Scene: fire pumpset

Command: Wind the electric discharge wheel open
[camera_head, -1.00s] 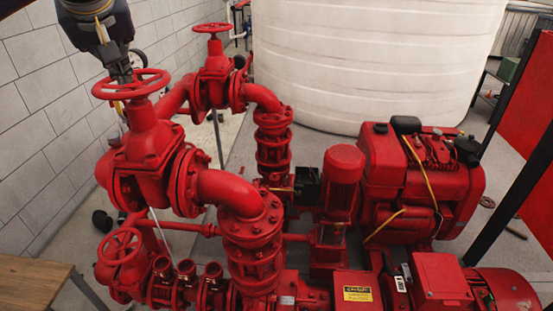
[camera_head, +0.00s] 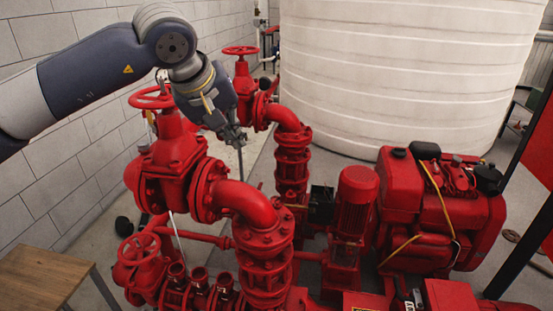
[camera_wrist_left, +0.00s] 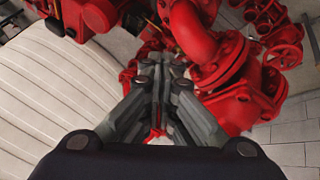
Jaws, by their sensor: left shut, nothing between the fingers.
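Three red handwheels show in the head view: the nearer upper wheel (camera_head: 151,97), the farther upper wheel (camera_head: 240,50) and a small lower wheel (camera_head: 139,249). The frames do not label which is the electric discharge wheel. My left gripper (camera_head: 238,138) is shut and empty. In the picture it hangs right of the nearer wheel and below the farther one, touching neither wheel. Part of the nearer wheel is behind my arm. In the left wrist view the closed fingers (camera_wrist_left: 165,62) point at red pipework, and a red handwheel (camera_wrist_left: 284,46) shows at the right. My right gripper is out of view.
Red valve bodies and the elbow pipe (camera_head: 245,200) stand close below my left gripper. A large white tank (camera_head: 400,70) is behind. A red engine (camera_head: 440,200) is at the right. A wooden table (camera_head: 40,275) is at lower left, by the block wall (camera_head: 45,185).

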